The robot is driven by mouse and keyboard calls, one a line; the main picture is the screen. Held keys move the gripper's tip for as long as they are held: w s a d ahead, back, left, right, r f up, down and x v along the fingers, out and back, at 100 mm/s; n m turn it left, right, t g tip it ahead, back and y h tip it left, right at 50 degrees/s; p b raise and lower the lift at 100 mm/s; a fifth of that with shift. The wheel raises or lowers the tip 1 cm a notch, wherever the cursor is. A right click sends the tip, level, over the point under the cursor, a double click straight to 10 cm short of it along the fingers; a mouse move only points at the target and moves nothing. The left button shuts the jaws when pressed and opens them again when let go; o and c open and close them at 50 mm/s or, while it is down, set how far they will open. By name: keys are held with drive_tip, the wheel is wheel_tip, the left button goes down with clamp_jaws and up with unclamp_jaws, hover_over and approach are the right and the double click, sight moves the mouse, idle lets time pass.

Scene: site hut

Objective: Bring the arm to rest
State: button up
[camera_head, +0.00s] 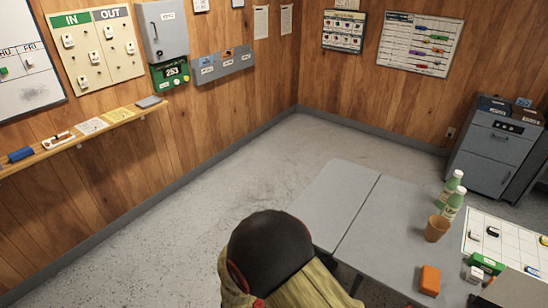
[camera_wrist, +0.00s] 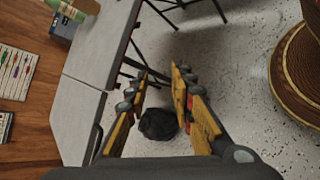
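My gripper (camera_wrist: 162,76) shows in the wrist view with its two yellow fingers apart. It is open and nothing is held between the fingers. It hangs beside the grey table (camera_wrist: 103,53), over the speckled floor. A dark lumpy thing (camera_wrist: 158,124) shows behind the gap between the fingers, apparently on the floor; I cannot tell what it is. The fingers do not show in the head view.
The grey table (camera_head: 345,212) holds green bottles (camera_head: 451,197), a brown cup (camera_head: 436,229), an orange block (camera_head: 430,280) and a white gridded board (camera_head: 505,240). A grey cabinet (camera_head: 487,160) stands at the back right. Open floor (camera_head: 165,240) lies left of the table.

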drive_tip(key=s+d+r+m+g+y, duration=0.1)
drive_tip(key=s+r+m+y, duration=0.45)
drive_tip(key=r, duration=0.75)
drive_tip(key=s+d+r+m+y, duration=0.1)
drive_tip(key=s+r+m+y, duration=0.4)
drive_tip(key=r, duration=0.7)
drive_tip(key=s+d+r+m+t, duration=0.1)
drive_tip(key=s+d+r+t, duration=0.1)
drive_tip(key=r, duration=0.6)
drive_tip(key=d+t, duration=0.1)
drive_tip(key=d, duration=0.1)
drive_tip(key=shift+s+d+y, duration=0.2)
drive_tip(key=shift+d+y, duration=0.15)
drive_tip(key=shift+d, duration=0.05)
drive_tip(key=shift+m, duration=0.25)
